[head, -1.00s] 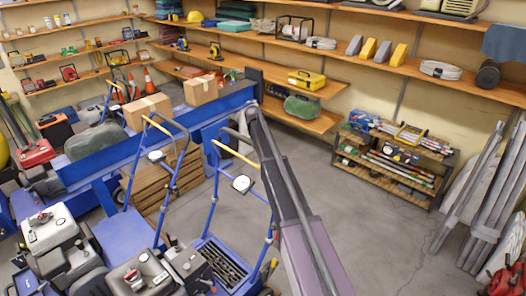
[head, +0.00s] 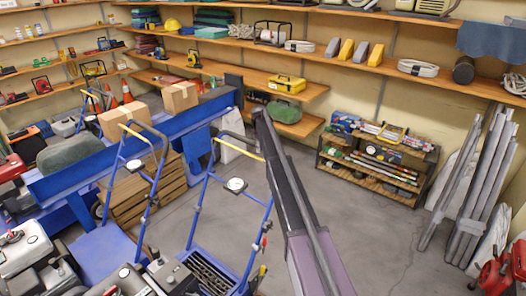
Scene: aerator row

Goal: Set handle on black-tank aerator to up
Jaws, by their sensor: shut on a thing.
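Blue aerators with folding handles stand in a row at the lower left. Engines show at the lower left, one with a pale tank (head: 20,247). I cannot tell which aerator has the black tank. My arm reaches up the middle of the view; my gripper is hidden behind it.
A low tool rack (head: 375,165) stands by the back wall. Metal posts (head: 485,185) lean at the right. The floor (head: 350,225) right of my arm is clear.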

